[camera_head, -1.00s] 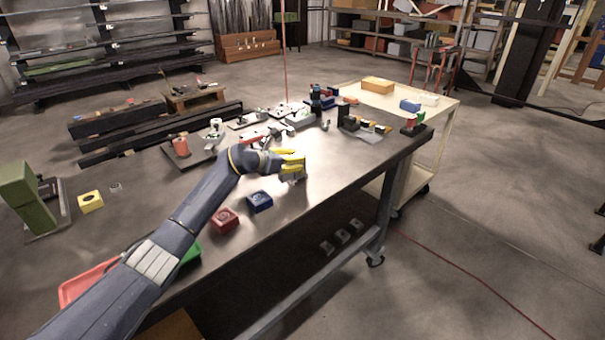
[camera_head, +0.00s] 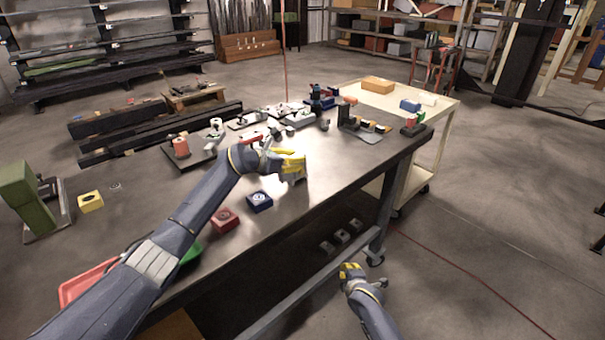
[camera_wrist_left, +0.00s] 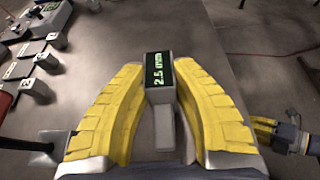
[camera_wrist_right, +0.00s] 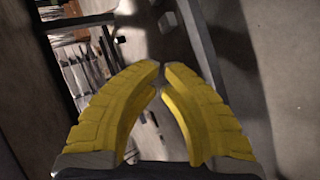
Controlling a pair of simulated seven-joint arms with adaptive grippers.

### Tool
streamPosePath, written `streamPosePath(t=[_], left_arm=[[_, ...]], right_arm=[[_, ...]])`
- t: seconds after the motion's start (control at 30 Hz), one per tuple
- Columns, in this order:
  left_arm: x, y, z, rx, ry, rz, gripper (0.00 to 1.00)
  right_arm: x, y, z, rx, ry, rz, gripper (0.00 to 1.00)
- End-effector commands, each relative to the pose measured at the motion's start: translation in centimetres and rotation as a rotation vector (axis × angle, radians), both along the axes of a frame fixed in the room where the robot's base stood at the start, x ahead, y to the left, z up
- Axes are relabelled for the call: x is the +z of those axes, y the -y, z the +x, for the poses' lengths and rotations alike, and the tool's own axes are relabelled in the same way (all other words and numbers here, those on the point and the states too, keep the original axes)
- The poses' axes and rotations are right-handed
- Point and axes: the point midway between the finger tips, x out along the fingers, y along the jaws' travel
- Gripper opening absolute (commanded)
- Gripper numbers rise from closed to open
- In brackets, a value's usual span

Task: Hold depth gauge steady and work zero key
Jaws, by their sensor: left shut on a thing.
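The depth gauge (camera_wrist_left: 160,78) is a small grey block with a dark screen reading "2.5 mm" in green. In the left wrist view it sits between the yellow fingers of my left gripper (camera_wrist_left: 160,70), which is shut on it. In the head view my left gripper (camera_head: 293,165) is over the steel table, and its fingers mostly hide the gauge. I cannot make out the zero key. My right gripper (camera_head: 350,268) is beyond the table's front edge, low and apart from the gauge. In the right wrist view its fingertips (camera_wrist_right: 162,72) are close together with nothing between them.
A cream cart (camera_head: 440,108) stands at the far right end. Floor right of the table is clear.

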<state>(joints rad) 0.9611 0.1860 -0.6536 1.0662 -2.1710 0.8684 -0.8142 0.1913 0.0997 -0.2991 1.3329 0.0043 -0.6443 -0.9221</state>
Motion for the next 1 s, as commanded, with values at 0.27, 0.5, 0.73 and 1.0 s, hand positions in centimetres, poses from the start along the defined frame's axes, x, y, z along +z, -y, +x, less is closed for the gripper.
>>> streamPosePath(t=[0.27,0.5,0.73,1.0], left_arm=[[-0.3,0.0,-0.1,-0.001,-0.005,0.002,0.00],[-0.3,0.0,-0.1,-0.001,-0.005,0.002,0.00],[-0.3,0.0,-0.1,-0.001,-0.005,0.002,0.00],[-0.3,0.0,-0.1,-0.001,-0.005,0.002,0.00]], right_arm=[[10.6,-1.3,5.4,0.100,0.155,-0.151,0.00],[19.7,-2.4,8.4,0.168,0.284,-0.292,0.00],[26.9,-3.1,9.8,0.209,0.382,-0.409,0.00],[30.3,-5.4,9.7,0.254,0.424,-0.509,0.00]])
